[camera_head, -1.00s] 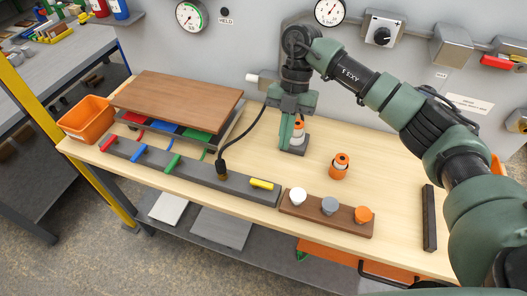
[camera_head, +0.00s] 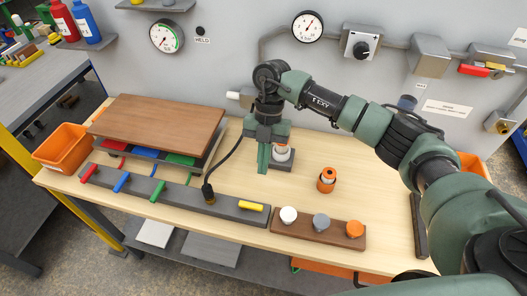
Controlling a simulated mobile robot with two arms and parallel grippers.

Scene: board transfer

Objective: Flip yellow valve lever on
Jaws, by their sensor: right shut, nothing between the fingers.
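The yellow lever (camera_head: 251,207) lies at the right end of a long dark grey strip (camera_head: 180,193) along the table's front. It runs lengthwise along the strip. The red lever (camera_head: 89,172), blue lever (camera_head: 122,182) and green lever (camera_head: 158,191) on the same strip stand crosswise. My right gripper (camera_head: 263,168) is shut and empty, pointing down behind the strip, above and behind the yellow lever and apart from it. My left gripper is not in view.
A black plug with a cable (camera_head: 208,193) stands on the strip, left of the yellow lever. A brown block with white, grey and orange knobs (camera_head: 318,231) lies to the right. An orange cylinder (camera_head: 326,180) stands behind it. Stacked boards (camera_head: 158,122) fill the left.

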